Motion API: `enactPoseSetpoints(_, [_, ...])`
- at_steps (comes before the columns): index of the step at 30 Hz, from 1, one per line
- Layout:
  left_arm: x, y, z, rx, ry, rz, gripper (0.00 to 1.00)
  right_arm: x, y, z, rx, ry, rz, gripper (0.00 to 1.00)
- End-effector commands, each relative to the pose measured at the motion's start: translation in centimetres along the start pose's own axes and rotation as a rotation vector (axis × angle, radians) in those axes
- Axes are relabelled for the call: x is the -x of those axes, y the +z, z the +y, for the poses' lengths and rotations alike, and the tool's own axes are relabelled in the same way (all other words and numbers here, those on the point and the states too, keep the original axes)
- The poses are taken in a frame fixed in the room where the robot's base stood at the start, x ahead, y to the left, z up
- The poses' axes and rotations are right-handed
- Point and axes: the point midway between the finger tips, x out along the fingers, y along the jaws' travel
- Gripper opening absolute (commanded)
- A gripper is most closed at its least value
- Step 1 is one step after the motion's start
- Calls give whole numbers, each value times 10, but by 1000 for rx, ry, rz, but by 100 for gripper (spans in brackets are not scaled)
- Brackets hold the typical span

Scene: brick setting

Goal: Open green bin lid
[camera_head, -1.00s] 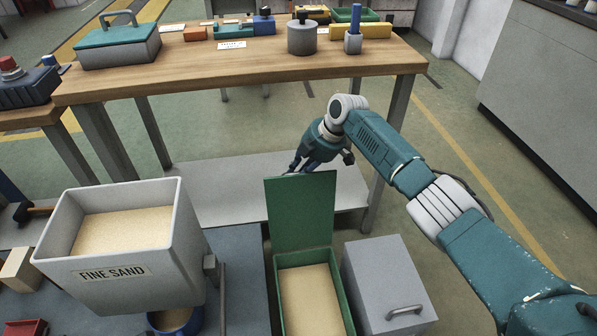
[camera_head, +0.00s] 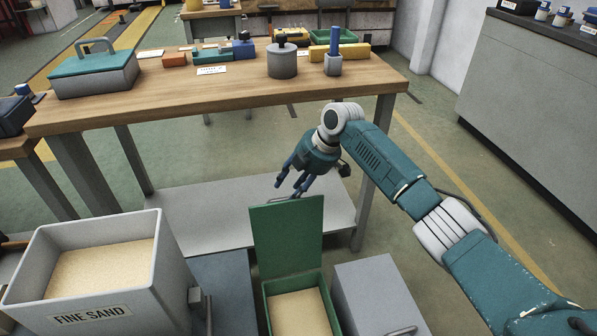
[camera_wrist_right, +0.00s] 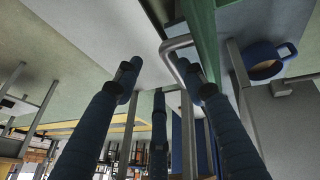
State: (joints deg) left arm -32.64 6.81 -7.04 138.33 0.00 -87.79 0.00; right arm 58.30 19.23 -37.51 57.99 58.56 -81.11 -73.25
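The green bin (camera_head: 268,288) stands low in front of me with sand inside. Its green lid (camera_head: 287,235) stands open and upright at the bin's far edge. My right gripper (camera_head: 290,188) is just above and behind the lid's top edge, with its blue fingers spread and nothing between them. In the right wrist view my right gripper (camera_wrist_right: 158,85) has its fingers apart. The lid's grey handle (camera_wrist_right: 178,44) is close by the right-hand finger there; I cannot tell if they touch. My left gripper is not in view.
A grey box with a handle (camera_head: 375,290) stands right of the bin. A large grey fine sand container (camera_head: 165,270) is at left. A wooden table (camera_head: 200,97) with several items is behind. A blue mug (camera_wrist_right: 265,62) shows in the wrist view.

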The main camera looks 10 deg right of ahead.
Motion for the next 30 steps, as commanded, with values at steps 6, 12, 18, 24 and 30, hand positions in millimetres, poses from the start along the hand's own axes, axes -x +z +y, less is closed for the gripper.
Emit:
enactPoseSetpoints(6, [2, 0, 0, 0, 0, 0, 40, 54, -5, 6, 8, 17, 4, 36])
enactPoseSetpoints(12, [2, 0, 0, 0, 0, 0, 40, 73, -7, 5, 6, 13, 7, 36])
enactPoseSetpoints(18, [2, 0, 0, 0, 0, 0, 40, 76, -8, 4, 8, 11, 8, 36])
enactPoseSetpoints(24, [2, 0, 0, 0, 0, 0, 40, 76, -8, 4, 7, 11, 8, 36])
enactPoseSetpoints(30, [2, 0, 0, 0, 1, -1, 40, 76, -8, 4, 8, 10, 8, 36])
